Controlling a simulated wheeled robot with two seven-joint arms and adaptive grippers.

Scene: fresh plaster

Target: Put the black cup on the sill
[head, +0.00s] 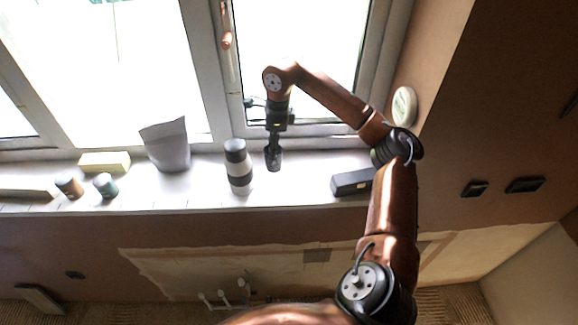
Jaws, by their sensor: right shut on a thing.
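The black cup (273,161) is small and dark and hangs upright at the tip of my right gripper (274,148). The right gripper points down and is shut on the cup. The sill (300,190) is the pale ledge under the window, and the cup is over its back part, right of a striped canister. I cannot tell whether the cup's base touches the sill. The gripper's fingertips are small and dark here. My left gripper is not in view.
On the sill stand a black, white and grey canister (238,168), a grey bag (166,146), a pale block (104,162), small jars (105,185) and a dark box (352,182). Bare sill lies between canister and box. The window frame (215,75) is close behind.

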